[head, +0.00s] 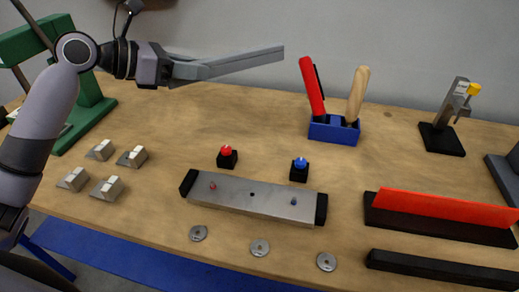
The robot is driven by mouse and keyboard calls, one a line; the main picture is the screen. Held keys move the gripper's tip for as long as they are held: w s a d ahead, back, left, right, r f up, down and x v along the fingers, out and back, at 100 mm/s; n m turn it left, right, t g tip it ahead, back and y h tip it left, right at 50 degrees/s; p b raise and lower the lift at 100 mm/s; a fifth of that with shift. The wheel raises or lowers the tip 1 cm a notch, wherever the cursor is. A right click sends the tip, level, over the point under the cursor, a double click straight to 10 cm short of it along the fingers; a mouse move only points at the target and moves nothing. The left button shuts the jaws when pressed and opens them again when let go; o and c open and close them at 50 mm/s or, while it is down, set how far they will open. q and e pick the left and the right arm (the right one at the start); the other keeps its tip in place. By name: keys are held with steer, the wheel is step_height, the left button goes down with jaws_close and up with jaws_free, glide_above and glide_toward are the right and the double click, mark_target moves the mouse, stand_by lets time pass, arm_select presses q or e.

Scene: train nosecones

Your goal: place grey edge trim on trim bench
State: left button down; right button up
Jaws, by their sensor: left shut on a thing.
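My left gripper (176,70) is at the upper left, above the back of the wooden bench (270,110). It is shut on the grey edge trim (240,61), a long thin grey strip. The trim points right from the jaws, and its far end shows against the grey wall. It is held clear of the bench top. The trim's near end is partly hidden by the jaws. My right gripper is out of view.
A green press-like frame (92,92) stands at left. Small metal blocks (107,189), a grey plate (252,197) with black ends, and washers (260,247) lie in front. A blue tool holder (333,131), a clamp (442,138), a red strip (445,206) and a black bar (440,268) are right.

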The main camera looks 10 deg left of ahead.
mark_target(203, 154)
arm_select(q)
steer(key=shift+a, duration=0.45)
step_height(203, 154, down, 20)
steer(key=b, duration=0.3)
steer(key=shift+a, duration=0.1)
steer(key=c, duration=0.9)
jaws_free()
steer(key=shift+f, duration=0.1)
steer(key=shift+o, duration=0.2)
steer(key=v, duration=1.2)
steer(key=shift+s, duration=0.15)
